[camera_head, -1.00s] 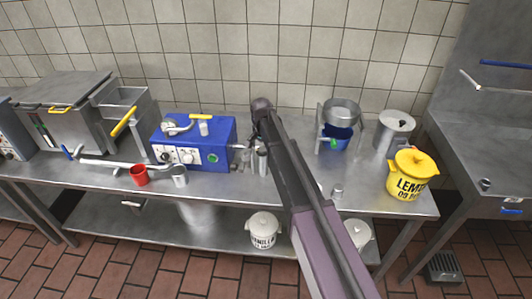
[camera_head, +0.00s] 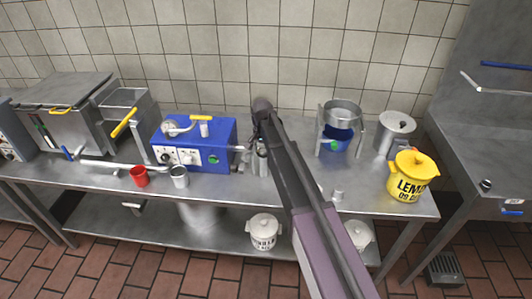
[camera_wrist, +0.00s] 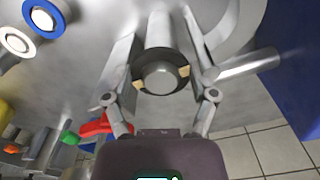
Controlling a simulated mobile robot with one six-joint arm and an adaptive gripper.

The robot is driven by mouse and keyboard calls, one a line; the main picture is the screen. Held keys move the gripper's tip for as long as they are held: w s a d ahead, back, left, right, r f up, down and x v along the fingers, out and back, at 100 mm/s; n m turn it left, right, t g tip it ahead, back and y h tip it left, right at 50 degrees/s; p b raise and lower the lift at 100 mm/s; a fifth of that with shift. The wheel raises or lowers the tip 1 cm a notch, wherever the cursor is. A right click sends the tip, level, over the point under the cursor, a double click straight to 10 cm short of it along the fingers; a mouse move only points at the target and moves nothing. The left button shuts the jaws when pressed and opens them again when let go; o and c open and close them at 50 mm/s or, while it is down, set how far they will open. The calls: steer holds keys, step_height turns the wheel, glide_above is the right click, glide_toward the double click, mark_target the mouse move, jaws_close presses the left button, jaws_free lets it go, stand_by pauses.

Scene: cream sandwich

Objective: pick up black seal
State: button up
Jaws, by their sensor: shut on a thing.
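The black seal (camera_wrist: 160,54) shows in the wrist view as a dark ring around the end of a grey metal cylinder (camera_wrist: 160,78). My gripper (camera_wrist: 161,79) has its two tan-padded fingertips against opposite sides of the ring and is shut on it. The cylinder extends away behind the ring, with a metal pipe at its right. In the head view my arm reaches down to the bench beside the blue machine (camera_head: 192,149), and hides most of the gripper and the seal.
Tiled wall lies behind.

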step_height(320, 180, up, 3)
steer(key=p, duration=0.3)
steer(key=shift+r, duration=0.2)
steer(key=s+d+r+p, duration=0.2)
steer(key=s+d, duration=0.6)
steer(key=s, duration=0.5)
steer(key=shift+s+d, duration=0.2)
steer(key=shift+s, duration=0.15)
